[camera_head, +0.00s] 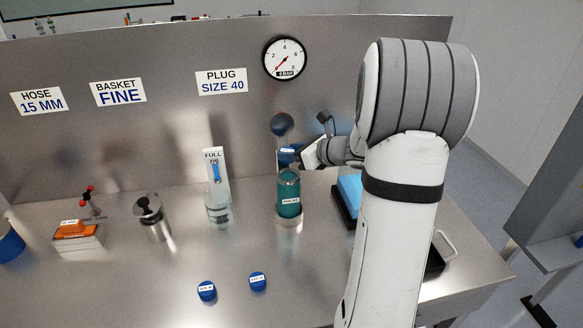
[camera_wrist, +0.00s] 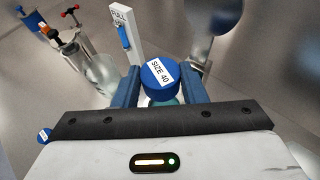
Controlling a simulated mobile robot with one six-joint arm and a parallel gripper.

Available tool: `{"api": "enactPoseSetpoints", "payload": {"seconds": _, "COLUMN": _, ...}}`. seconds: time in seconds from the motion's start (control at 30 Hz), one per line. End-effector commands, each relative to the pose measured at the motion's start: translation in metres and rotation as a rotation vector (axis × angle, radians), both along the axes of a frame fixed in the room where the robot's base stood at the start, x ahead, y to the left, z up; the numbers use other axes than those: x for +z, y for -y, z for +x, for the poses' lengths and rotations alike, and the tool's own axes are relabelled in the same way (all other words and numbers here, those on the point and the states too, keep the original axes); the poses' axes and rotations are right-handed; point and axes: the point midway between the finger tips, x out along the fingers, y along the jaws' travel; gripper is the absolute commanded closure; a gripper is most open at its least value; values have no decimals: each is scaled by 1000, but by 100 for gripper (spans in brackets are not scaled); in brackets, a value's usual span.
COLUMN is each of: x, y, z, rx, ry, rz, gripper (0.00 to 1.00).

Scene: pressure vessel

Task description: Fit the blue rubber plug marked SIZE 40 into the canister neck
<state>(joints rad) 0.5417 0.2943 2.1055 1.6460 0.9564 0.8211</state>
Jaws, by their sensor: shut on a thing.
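The blue rubber plug marked SIZE 40 (camera_wrist: 152,82) is between the two blue fingers of my gripper (camera_wrist: 160,84), its label facing the wrist camera. In the head view my gripper (camera_head: 291,154) is shut on the plug (camera_head: 286,150) above the canister. The teal canister (camera_head: 288,190) stands upright with a white label, in a pale round holder (camera_head: 289,222). Its neck shows below the plug with a small gap in the head view. In the wrist view the plug hides most of the canister (camera_wrist: 172,101), so I cannot tell how well they line up.
Two other blue plugs (camera_head: 207,291) (camera_head: 258,282) lie on the steel bench. A glass vessel (camera_head: 218,208) with a FULL gauge stands left of the canister. A steel vessel (camera_head: 152,217) is farther left. A black tray (camera_head: 345,212) with a blue block is right. A steel panel rises behind.

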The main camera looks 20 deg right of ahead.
Motion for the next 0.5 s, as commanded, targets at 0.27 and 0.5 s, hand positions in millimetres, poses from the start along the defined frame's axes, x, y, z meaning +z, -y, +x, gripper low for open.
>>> {"api": "enactPoseSetpoints", "payload": {"seconds": 0.27, "x": -34, "y": 1, "z": 0, "rx": -4, "ry": -2, "rz": 1, "gripper": 84}}
{"api": "enactPoseSetpoints", "payload": {"seconds": 0.5, "x": -63, "y": 2, "z": -1, "rx": -4, "ry": 0, "rz": 0, "gripper": 83}}
